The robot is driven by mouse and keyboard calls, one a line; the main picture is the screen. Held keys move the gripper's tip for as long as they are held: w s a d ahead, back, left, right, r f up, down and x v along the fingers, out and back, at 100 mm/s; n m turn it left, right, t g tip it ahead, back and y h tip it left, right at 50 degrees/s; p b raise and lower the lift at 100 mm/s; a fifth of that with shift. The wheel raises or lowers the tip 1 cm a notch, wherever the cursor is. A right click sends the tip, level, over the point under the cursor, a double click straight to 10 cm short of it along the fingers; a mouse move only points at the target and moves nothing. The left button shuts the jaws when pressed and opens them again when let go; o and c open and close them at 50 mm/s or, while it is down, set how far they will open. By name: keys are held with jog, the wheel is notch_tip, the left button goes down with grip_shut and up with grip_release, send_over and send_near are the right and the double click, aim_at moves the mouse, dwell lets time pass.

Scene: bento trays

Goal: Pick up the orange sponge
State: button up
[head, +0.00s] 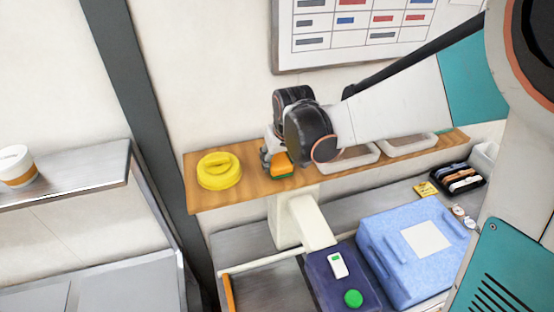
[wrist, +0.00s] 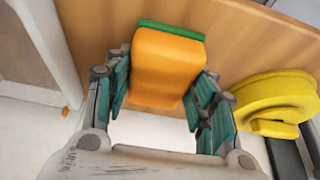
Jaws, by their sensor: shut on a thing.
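The orange sponge (head: 281,163) with a green layer is at the front edge of a wooden shelf (head: 240,189) in the head view. In the wrist view the sponge (wrist: 165,65) sits between the two teal-padded fingers, with its green layer along the far side. My gripper (wrist: 158,95) is shut on the sponge, a finger on each side. In the head view my gripper (head: 272,160) is partly hidden by the wrist housing. The frames do not show clearly whether the sponge touches the shelf.
A yellow round object (head: 219,171) lies on the shelf to the left of my gripper. White trays (head: 408,145) stand on the shelf to the right. Below are a blue box (head: 385,245) and a black tray (head: 460,178). A white cup (head: 17,166) is on another shelf at far left.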

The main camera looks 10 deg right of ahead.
aim_at(278, 159)
notch_tip(278, 159, up, 20)
jog(key=p, duration=1.2)
jog(key=shift+s, duration=0.15)
jog(key=shift+c, duration=0.4)
